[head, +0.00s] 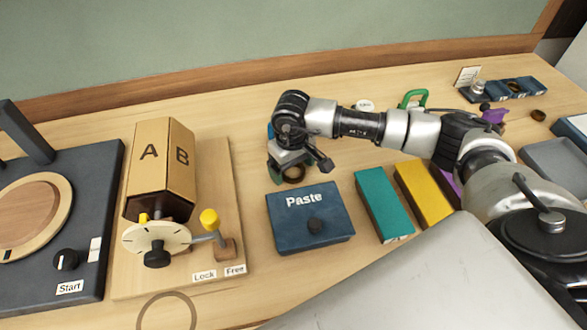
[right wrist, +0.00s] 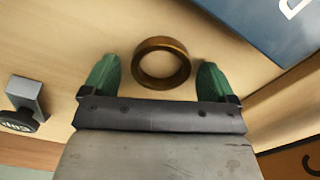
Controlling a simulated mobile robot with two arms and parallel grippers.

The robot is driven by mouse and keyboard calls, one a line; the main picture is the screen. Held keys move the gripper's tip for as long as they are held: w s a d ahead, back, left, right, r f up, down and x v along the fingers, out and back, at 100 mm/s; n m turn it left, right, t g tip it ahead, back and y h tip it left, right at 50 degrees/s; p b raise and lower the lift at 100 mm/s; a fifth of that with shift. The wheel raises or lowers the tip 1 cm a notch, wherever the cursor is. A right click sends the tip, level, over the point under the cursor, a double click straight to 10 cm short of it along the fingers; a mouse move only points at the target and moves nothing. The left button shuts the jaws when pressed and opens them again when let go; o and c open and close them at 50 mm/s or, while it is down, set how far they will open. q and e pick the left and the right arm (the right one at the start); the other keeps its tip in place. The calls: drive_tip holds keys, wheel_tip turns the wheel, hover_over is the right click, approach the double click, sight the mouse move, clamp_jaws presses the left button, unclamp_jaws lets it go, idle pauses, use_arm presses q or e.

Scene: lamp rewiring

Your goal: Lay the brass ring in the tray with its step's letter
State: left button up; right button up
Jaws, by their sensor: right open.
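The brass ring (right wrist: 181,75) lies flat on the wooden table. It also shows in the head view (head: 294,179), behind the blue Paste box, partly hidden by my gripper. My right gripper (right wrist: 158,64) is open, with a green finger on each side of the ring and a gap at each side. It also shows in the head view (head: 287,168), low over the ring. A row of small dark-blue trays (head: 507,90) stands at the back right; their letters are too small to read. My left gripper is not in view.
The blue Paste box (head: 335,231), a teal block (head: 383,203) and a yellow block (head: 423,193) stand in front of my right arm. An A/B box (head: 160,160) on a wooden board stands to the left. A grey tray (head: 552,160) is at the right.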

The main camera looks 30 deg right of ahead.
drive_tip(key=shift+c, duration=0.5)
drive_tip(key=c, duration=1)
drive_tip(key=shift+r, duration=0.55)
wheel_tip(320, 180, up, 3)
drive_tip(key=shift+w+f+b, duration=0.1)
drive_tip(key=shift+f+b, duration=0.05)
drive_tip(key=shift+b, duration=0.6)
drive_tip(key=s+d+r+b, duration=0.2)
drive_tip(key=s+d+r, duration=0.5)
drive_tip(key=s, duration=0.2)
drive_tip(key=shift+s+b, duration=0.3)
